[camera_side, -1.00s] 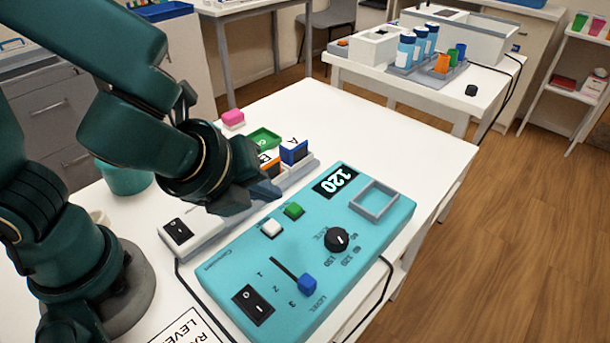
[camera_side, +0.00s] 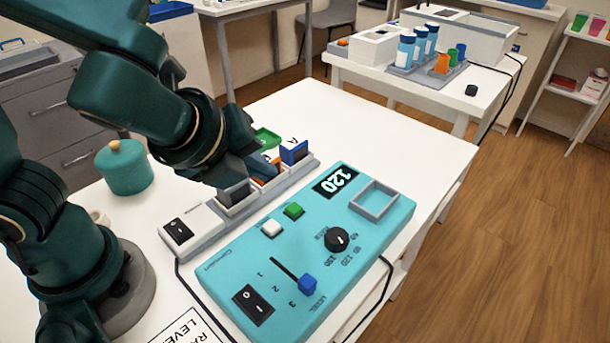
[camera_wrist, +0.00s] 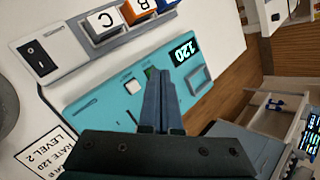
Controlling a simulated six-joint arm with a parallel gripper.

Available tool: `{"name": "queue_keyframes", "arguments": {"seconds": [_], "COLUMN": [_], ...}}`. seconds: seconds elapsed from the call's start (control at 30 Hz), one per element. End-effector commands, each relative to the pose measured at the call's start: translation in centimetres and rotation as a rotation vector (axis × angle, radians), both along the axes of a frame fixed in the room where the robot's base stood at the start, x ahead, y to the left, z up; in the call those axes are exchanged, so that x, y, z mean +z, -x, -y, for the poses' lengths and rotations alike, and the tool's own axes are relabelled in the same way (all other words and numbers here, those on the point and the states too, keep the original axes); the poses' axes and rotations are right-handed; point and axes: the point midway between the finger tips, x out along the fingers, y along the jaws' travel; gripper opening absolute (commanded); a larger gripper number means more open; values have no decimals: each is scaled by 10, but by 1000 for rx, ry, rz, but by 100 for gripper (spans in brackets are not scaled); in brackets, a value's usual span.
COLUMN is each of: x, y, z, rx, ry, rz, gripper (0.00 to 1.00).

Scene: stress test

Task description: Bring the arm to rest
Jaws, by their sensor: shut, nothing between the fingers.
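My dark green arm reaches in from the left in the side view. My gripper (camera_side: 263,165) is partly hidden by my wrist there and is above the grey rack (camera_side: 210,232). In the wrist view my gripper (camera_wrist: 160,82) has its two long blue-grey fingers together, with nothing between them. They overlap the turquoise control box (camera_wrist: 120,95) in that view. In the side view the box (camera_side: 330,200) shows 120, a black dial (camera_side: 336,240), a blue slider knob (camera_side: 307,285) and a black rocker switch (camera_side: 253,305).
A teal lidded pot (camera_side: 124,167) stands behind my arm. A printed card (camera_side: 190,328) lies in front. Table right of the box is clear.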

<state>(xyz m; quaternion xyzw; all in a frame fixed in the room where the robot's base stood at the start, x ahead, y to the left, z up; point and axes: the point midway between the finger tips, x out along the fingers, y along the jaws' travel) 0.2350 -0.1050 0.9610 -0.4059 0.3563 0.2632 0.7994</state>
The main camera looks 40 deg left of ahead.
Motion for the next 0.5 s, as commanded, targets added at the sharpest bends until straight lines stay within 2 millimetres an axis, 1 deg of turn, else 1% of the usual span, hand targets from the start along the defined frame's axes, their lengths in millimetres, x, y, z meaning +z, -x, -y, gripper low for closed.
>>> {"name": "queue_keyframes", "arguments": {"seconds": [0.03, 0.07, 0.1, 0.17, 0.2, 0.23, 0.3, 0.37, 0.4, 0.5], "x": [8, 12, 17, 23, 26, 28, 31, 32, 32, 31], "y": [-4, -4, -2, 5, 12, 18, 31, 43, 50, 64], "z": [-15, -24, -38, -58, -70, -77, -88, -93, -94, -89], "rx": [70, 123, 214, 386, 514, 611, 837, 1025, 1140, 1403], "ry": [32, 59, 107, 211, 293, 357, 517, 657, 749, 967], "rz": [20, 28, 38, 54, 66, 73, 94, 110, 119, 125], "gripper": [0, 0, 0, 0, 0, 0, 0, 0, 0, 0]}}
